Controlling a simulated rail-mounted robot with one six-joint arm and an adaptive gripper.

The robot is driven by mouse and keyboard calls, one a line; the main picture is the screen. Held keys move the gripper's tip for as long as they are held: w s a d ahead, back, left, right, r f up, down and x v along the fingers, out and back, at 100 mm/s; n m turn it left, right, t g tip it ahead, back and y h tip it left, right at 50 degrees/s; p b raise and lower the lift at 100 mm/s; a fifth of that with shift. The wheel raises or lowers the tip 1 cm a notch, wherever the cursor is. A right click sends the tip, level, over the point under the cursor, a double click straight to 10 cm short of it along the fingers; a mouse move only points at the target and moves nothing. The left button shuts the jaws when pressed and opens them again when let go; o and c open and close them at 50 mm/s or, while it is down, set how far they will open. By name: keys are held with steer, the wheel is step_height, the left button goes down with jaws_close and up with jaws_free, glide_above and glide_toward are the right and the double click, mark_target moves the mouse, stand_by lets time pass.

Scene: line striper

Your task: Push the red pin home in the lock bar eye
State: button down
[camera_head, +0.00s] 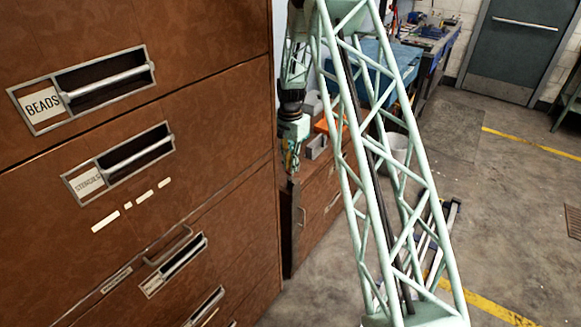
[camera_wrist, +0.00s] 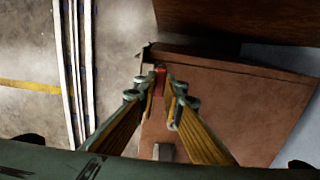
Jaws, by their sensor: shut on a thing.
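In the wrist view, a small red piece, the red pin (camera_wrist: 160,69), shows between the fingertips of my gripper (camera_wrist: 160,84). My gripper is shut on it. Most of the pin is hidden by the fingers. A brown cabinet surface (camera_wrist: 240,95) lies beneath and to the right of the fingers, and the pin is near its upper left corner. I cannot make out the lock bar or its eye clearly, nor tell whether the pin touches it. In the head view, my gripper (camera_head: 293,158) is small and partly hidden at the low brown cabinet (camera_head: 318,205); the pin cannot be seen there.
A tall brown drawer cabinet (camera_head: 215,60) labelled BEADS and STENCILS fills the left of the head view. An orange item (camera_head: 328,123) and a grey bin (camera_head: 317,146) are near the gripper. Long pale rails (camera_wrist: 75,70) lie left in the wrist view. Floor at right is mostly clear.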

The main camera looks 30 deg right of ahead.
steer(key=shift+f+b, duration=0.3)
steer(key=shift+f, duration=0.3)
steer(key=c, duration=2.3)
jaws_free()
steer(key=shift+r, duration=0.15)
steer(key=shift+r+p, duration=1.45)
steer(key=shift+r, duration=1.9)
steer(key=shift+d, duration=0.1)
